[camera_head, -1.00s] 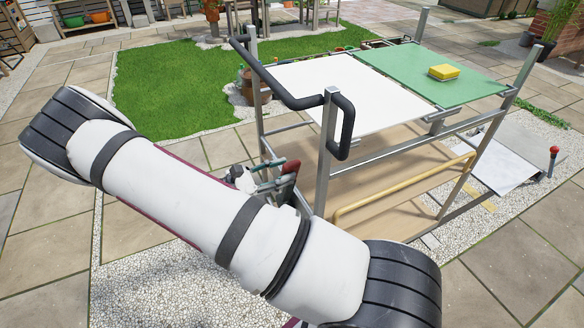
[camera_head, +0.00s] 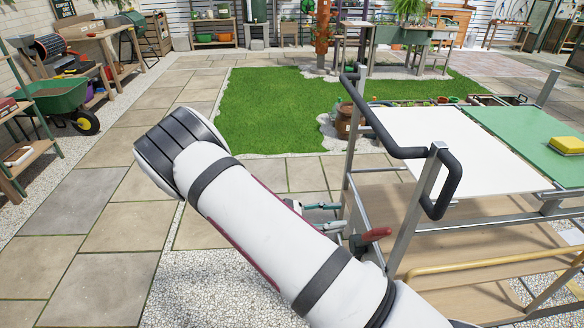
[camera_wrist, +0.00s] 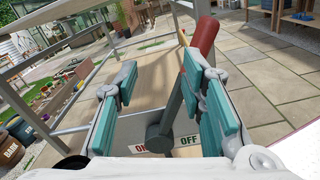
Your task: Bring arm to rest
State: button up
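My gripper (camera_head: 325,216) is beside the metal cart, near a lever with a red handle (camera_head: 371,240). In the wrist view my gripper (camera_wrist: 160,88) is open, with its two teal-padded fingers well apart. The red-handled lever (camera_wrist: 203,38) rises from a grey pivot between the fingers and leans toward the right finger; I cannot tell whether they touch. An ON/OFF label (camera_wrist: 188,140) lies beneath the pivot, partly hidden. My white arm stretches across the lower middle of the head view, elbow raised at the left.
The cart has a white top panel (camera_head: 452,140), a green panel (camera_head: 520,133) with a yellow sponge (camera_head: 567,145), and a black handle (camera_head: 440,190) close to my arm. A green wheelbarrow (camera_head: 60,97) stands at the far left. Paving (camera_head: 110,195) left of my arm is clear.

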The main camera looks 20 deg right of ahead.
jog(key=s+a+r+m+t+y+p, duration=0.1)
jog(key=s+a+r+m+t+y, duration=0.2)
jog(key=s+r, duration=0.5)
jog(key=s+a+r+m+t+y+p, duration=0.2)
jog(key=s+r+y, duration=0.6)
jog(key=r, duration=0.4)
jog(key=s+a+r+m+t+y+p, duration=0.2)
jog(key=s+a+r+m+t+y, duration=0.2)
jog(key=s+r+m+y, duration=0.2)
notch_tip(320, 180, up, 5)
jog(key=shift+s+a+f+m, duration=0.1)
jog(key=shift+s+a+m, duration=0.25)
jog(key=shift+s, duration=0.9)
